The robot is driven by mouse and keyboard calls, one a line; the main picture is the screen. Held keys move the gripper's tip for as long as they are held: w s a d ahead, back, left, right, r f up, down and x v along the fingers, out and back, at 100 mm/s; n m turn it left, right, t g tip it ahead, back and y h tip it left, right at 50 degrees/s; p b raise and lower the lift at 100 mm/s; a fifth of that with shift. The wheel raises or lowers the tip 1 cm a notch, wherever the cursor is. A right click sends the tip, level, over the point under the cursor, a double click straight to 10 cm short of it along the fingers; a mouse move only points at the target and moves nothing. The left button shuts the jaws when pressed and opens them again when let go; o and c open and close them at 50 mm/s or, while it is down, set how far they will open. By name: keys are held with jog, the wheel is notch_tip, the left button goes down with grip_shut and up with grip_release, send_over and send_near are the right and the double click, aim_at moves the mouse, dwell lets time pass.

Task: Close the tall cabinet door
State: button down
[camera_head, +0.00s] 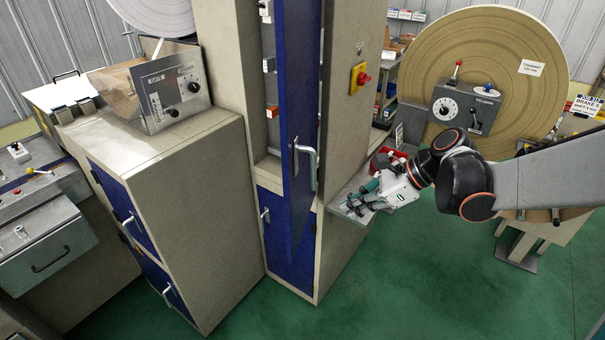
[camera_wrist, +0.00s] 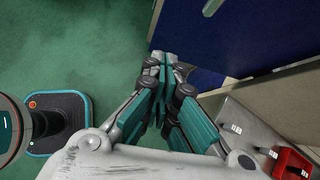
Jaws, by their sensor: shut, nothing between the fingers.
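The tall cabinet door (camera_head: 299,110) is a long blue panel standing open, seen almost edge-on in the head view, with a silver handle (camera_head: 307,167). Cabinet shelves show behind it on the left. My gripper (camera_head: 350,207) is to the right of the door, apart from it, beside the cabinet's right side and over a small grey side shelf. In the wrist view, the teal fingers of my gripper (camera_wrist: 160,60) are together and empty. Blue panels (camera_wrist: 200,40) lie beyond the fingertips; I cannot tell which one is the tall door.
The grey side shelf (camera_head: 348,204) and a red bin (camera_head: 392,158) are close to my gripper. A lower blue cabinet door (camera_head: 275,235) sits beneath the tall compartment. A large brown roll (camera_head: 500,60) stands at right. Green floor (camera_head: 400,290) in front is clear.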

jog(key=b, duration=0.2)
send_near(293, 225)
notch_tip(293, 225, down, 3)
jog(key=d, duration=0.1)
jog(key=a, duration=0.2)
jog(key=w+a, duration=0.1)
jog(key=shift+a+f+m, duration=0.15)
jog(key=shift+a+m, duration=0.25)
jog(key=shift+s, duration=0.1)
